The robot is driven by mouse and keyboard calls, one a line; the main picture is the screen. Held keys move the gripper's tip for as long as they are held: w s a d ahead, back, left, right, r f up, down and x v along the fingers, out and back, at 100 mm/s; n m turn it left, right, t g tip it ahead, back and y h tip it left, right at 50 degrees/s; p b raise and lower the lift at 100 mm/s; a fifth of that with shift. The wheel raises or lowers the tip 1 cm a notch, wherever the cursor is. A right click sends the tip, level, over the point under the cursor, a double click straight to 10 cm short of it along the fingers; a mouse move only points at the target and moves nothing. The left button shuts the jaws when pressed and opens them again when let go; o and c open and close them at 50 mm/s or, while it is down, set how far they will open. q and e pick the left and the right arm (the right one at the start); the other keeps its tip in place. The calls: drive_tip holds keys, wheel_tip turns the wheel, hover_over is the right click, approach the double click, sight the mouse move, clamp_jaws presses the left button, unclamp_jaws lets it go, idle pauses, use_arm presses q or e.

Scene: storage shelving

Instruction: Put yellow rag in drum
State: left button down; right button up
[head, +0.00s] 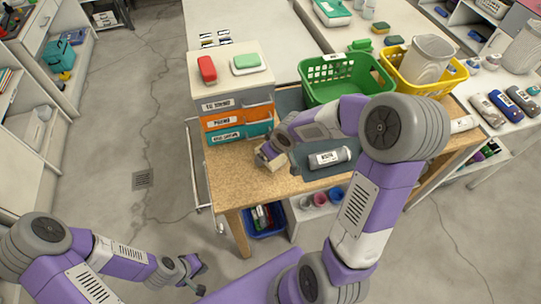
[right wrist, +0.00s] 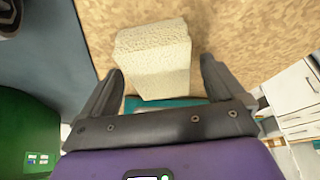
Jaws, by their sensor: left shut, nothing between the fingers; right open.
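A pale yellow, rough-textured folded block, which looks like the yellow rag (right wrist: 153,55), lies on the tan tabletop in the right wrist view. My open right gripper (right wrist: 160,72) has one finger on each side of its near end, with gaps showing on both sides. In the head view the rag (head: 268,161) shows small and partly covered by the right gripper, near the front of the wooden table. My left gripper (head: 195,280) is shut and empty, low over the floor at lower left. I cannot clearly make out a drum.
The wooden table (head: 235,188) also holds stacked drawers (head: 232,105) at left, a green basket (head: 345,80) and a yellow basket (head: 440,88) behind. A labelled grey cylinder (head: 330,158) lies near the right forearm. A blue bin (head: 262,222) sits below. Floor at left is clear.

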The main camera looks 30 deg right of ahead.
drive_tip(key=shift+f+b, duration=0.25)
drive_tip(key=shift+b, duration=0.1)
idle(0.3)
drive_tip(key=c, duration=1.1)
drive_tip(key=shift+c, duration=0.2)
drive_tip(key=shift+r, duration=0.1)
